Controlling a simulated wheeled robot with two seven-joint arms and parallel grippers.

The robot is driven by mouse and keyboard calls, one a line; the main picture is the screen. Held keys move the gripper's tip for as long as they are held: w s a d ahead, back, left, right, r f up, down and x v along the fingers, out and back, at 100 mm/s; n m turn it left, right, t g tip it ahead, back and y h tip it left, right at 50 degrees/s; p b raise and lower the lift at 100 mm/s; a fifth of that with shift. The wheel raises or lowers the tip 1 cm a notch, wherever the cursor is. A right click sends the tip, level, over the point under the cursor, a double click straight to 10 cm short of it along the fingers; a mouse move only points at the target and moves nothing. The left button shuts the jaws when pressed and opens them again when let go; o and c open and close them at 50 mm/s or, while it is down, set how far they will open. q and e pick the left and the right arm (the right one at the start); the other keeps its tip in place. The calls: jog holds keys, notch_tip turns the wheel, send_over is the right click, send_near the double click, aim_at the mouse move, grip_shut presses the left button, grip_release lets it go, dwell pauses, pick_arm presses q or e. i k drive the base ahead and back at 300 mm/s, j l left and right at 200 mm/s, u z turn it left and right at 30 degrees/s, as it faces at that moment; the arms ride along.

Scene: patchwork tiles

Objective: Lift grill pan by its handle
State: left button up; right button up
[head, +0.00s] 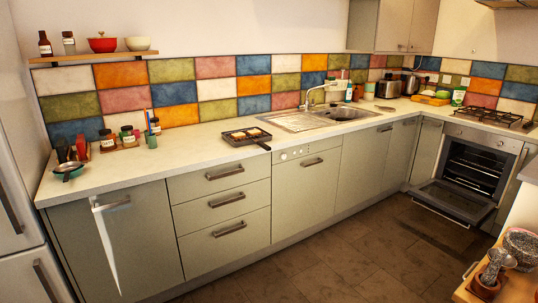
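The grill pan (240,141) is dark, square and shallow. It sits flat on the pale countertop, left of the sink and above the drawers. Several light brown pieces appear to lie in it; they are too small to identify. Its short dark handle (264,146) points toward the front right, close to the counter's front edge. Neither of my grippers shows in the head view, and nothing is touching the pan.
The countertop (200,144) is clear around the pan. The oven door (452,201) hangs open at right. A mortar (522,247) stands at lower right. Floor is free.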

aim_at(259, 139)
jog(key=i+z, duration=0.2)
jog(key=i, duration=0.35)
jog(key=i+z, duration=0.2)
jog(key=i, duration=0.35)
jog(key=i+j+z, duration=0.2)
jog(key=i, duration=0.35)
jog(key=i+l+u, duration=0.25)
jog(key=i, duration=0.15)
jog(key=i+l+u, duration=0.3)
jog(key=i+j, duration=0.1)
jog(key=i, duration=0.05)
